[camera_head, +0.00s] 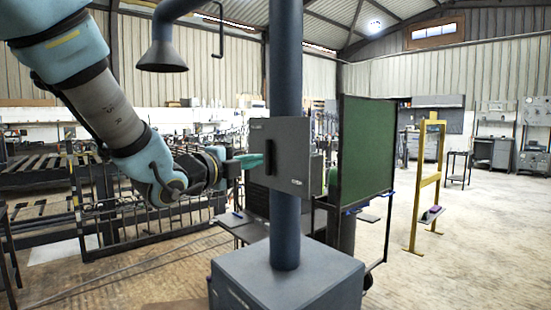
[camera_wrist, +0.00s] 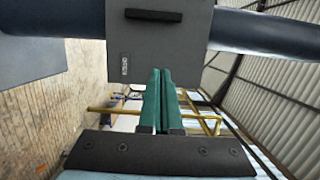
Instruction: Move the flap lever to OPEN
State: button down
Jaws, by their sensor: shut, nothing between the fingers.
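The dark grey plate (camera_head: 290,150) is mounted on the thick blue-grey post. On its face is a black bar (camera_head: 270,157), apparently the flap lever, standing upright along the post. In the wrist view the bar (camera_wrist: 154,15) lies level across the top of the plate (camera_wrist: 160,45). Small white lettering near the plate edge is too small to read surely. My gripper (camera_head: 262,161) has teal fingers, shut and empty, at the left part of the plate, just left of the bar. In the wrist view the fingertips (camera_wrist: 160,72) overlap the plate's lower edge, apart from the bar. Contact with the plate cannot be told.
A grey pedestal (camera_head: 287,275) carries the post (camera_head: 286,70). A green panel (camera_head: 365,150) stands to the right, with a yellow frame (camera_head: 421,185) beyond it. Dark racks (camera_head: 150,210) lie behind my arm. The floor at right is mostly open.

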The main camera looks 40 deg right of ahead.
aim_at(269, 158)
jog(key=d+p, duration=0.1)
jog(key=d, duration=0.2)
jog(key=w+d+p, duration=0.1)
jog(key=d, duration=0.2)
jog(key=w+d+p, duration=0.1)
jog(key=d, duration=0.2)
jog(key=shift+d+r+p, duration=0.1)
jog(key=shift+d+p, duration=0.1)
jog(key=shift+p, duration=0.15)
jog(key=shift+w+d+p, duration=0.2)
jog(key=shift+w+p, duration=0.45)
jog(key=shift+w, duration=0.6)
jog(key=shift+w+d+p, duration=0.1)
jog(key=shift+w+p, duration=0.2)
jog(key=shift+w, duration=0.5)
